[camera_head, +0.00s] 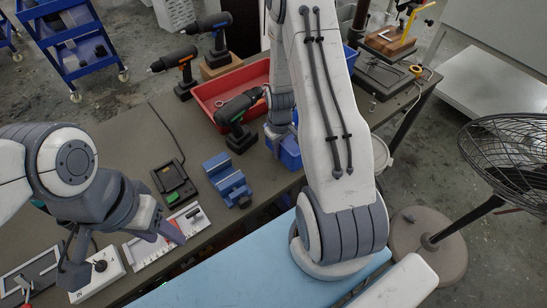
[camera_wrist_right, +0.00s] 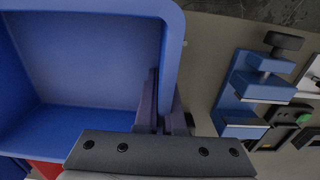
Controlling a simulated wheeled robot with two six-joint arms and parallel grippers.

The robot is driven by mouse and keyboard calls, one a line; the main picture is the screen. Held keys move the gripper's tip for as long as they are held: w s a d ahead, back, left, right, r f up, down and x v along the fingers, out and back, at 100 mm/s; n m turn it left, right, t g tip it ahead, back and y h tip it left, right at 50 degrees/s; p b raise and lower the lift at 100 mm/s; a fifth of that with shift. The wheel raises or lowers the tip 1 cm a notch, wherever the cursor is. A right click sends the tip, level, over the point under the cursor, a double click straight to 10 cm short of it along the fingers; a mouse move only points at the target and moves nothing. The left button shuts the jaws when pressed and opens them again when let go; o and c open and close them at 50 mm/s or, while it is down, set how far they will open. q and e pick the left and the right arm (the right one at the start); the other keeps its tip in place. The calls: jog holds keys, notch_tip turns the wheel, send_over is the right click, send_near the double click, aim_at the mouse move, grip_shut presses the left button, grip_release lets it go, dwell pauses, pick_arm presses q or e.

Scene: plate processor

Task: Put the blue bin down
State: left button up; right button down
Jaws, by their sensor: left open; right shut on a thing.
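The blue bin (camera_head: 291,152) shows only in part in the head view, mostly hidden behind my right arm, beside the red tray. In the right wrist view the open bin (camera_wrist_right: 85,60) fills the upper left. My right gripper (camera_wrist_right: 164,105) is shut on the bin's side wall near a corner. In the head view this gripper is largely hidden by its arm. I cannot tell whether the bin's base touches the table. My left gripper (camera_head: 122,250) is open and empty over the table's front left, above a white panel.
A blue vise (camera_head: 228,180) stands left of the bin; it also shows in the wrist view (camera_wrist_right: 255,90). A red tray (camera_head: 224,92), drills (camera_head: 240,118), and a black charger (camera_head: 174,184) are nearby. A fan (camera_head: 515,155) stands at right.

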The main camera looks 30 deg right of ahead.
aim_at(273, 167)
jog(key=shift+w+a+f, duration=0.5)
jog(key=shift+a+f, duration=0.05)
jog(key=shift+a, duration=0.25)
jog(key=shift+a+f, duration=0.1)
jog(key=shift+f, duration=0.15)
notch_tip(273, 167, down, 3)
jog(key=shift+f+p, duration=0.1)
jog(key=shift+p, duration=0.5)
jog(key=shift+f, duration=0.2)
jog(key=shift+w, duration=0.1)
jog(key=shift+f, duration=0.2)
jog(key=c, duration=1)
grip_release()
